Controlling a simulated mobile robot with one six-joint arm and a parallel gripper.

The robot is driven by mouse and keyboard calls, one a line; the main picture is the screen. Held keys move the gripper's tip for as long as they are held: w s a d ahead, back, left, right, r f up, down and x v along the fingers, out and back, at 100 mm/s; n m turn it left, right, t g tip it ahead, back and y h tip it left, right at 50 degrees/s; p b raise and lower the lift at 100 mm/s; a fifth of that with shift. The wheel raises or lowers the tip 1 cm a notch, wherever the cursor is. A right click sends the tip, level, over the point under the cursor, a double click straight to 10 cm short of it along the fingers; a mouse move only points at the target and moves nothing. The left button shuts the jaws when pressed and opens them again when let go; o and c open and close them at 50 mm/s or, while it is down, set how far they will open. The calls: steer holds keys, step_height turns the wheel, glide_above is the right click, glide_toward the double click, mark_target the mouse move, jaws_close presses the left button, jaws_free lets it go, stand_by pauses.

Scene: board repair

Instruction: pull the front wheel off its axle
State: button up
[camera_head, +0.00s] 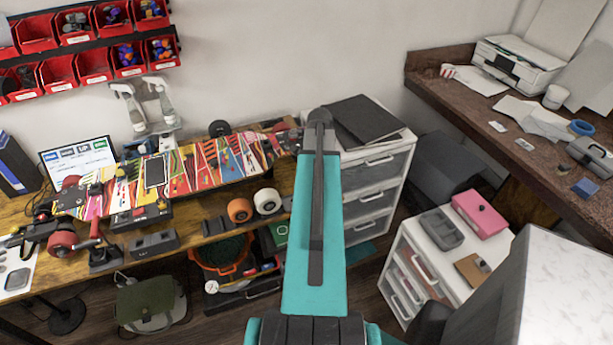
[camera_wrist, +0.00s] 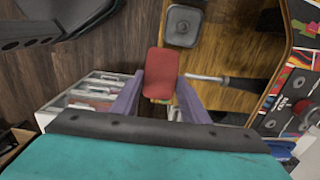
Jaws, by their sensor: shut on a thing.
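In the wrist view my gripper (camera_wrist: 158,98) has its two purple-grey fingers on either side of a red wheel (camera_wrist: 161,70) and is shut on it. A bare metal axle (camera_wrist: 205,78) points at the wheel from the right. Its tip is at the wheel's side; I cannot tell whether they touch. The axle runs into a dark truck (camera_wrist: 243,84) by the skateboard (camera_wrist: 299,60). In the head view the patterned skateboard (camera_head: 215,161) lies across the bench, with red wheels (camera_head: 61,243) at its left end. My arm hides my gripper there.
A white drawer unit (camera_head: 378,183) is right of the bench. A grey square dish (camera_wrist: 183,26) lies on the wood near my gripper. Floor shows beyond the bench edge.

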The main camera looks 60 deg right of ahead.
steer(key=s+a+r+p, duration=0.3)
steer(key=s+r, duration=0.1)
steer(key=r, duration=0.1)
steer(key=shift+r+p, duration=0.3)
steer(key=shift+r, duration=0.1)
stand_by(0.7)
steer(key=shift+s, duration=0.1)
stand_by(0.5)
